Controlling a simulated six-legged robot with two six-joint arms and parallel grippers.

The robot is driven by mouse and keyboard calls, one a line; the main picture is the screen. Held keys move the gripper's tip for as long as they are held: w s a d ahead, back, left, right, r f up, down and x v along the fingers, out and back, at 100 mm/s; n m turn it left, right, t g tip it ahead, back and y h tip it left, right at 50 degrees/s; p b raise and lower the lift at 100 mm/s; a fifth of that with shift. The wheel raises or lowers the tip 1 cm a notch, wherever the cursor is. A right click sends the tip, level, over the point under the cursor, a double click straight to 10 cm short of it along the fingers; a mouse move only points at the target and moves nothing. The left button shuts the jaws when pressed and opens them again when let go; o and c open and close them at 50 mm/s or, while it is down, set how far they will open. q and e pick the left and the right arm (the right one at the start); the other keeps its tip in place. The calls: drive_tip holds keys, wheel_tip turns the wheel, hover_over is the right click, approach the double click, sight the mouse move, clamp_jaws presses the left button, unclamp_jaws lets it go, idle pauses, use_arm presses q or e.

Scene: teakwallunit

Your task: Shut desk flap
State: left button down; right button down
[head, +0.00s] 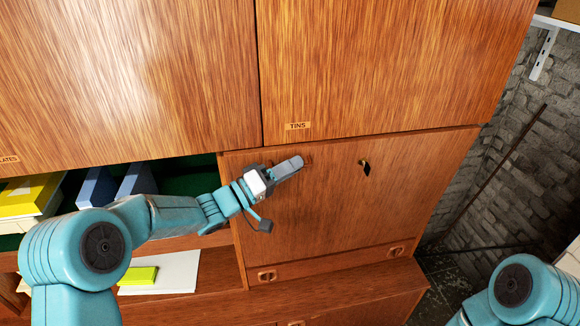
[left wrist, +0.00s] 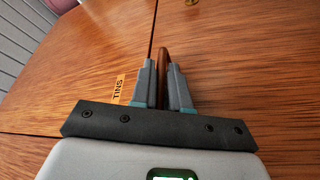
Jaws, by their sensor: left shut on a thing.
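The desk flap (head: 330,210) is a brown wooden panel below the cupboard door marked TINS. It stands upright, about flush with the cabinet front; I cannot tell whether it is fully shut. A small brass piece with a dark tag (head: 365,168) sits in its upper part. My left gripper (head: 300,162) is at the flap's upper edge, left of the brass piece. In the left wrist view its fingers (left wrist: 163,85) are shut on a narrow brown piece (left wrist: 164,60), seemingly the flap's handle. The flap (left wrist: 240,80) also shows there. My right gripper is out of view.
The TINS door (head: 390,60) is shut just above. An open shelf to the left holds a yellow box (head: 30,195) and blue items (head: 97,188). Drawers with pulls (head: 267,275) lie below the flap. A brick wall (head: 530,160) stands at the right.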

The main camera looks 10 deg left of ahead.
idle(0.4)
use_arm(q)
drive_tip(key=c, duration=1.5)
unclamp_jaws()
drive_tip(key=b+v, duration=0.4)
drive_tip(key=v, duration=1.2)
drive_tip(key=shift+s+a, duration=0.1)
drive_tip(key=shift+s, duration=0.15)
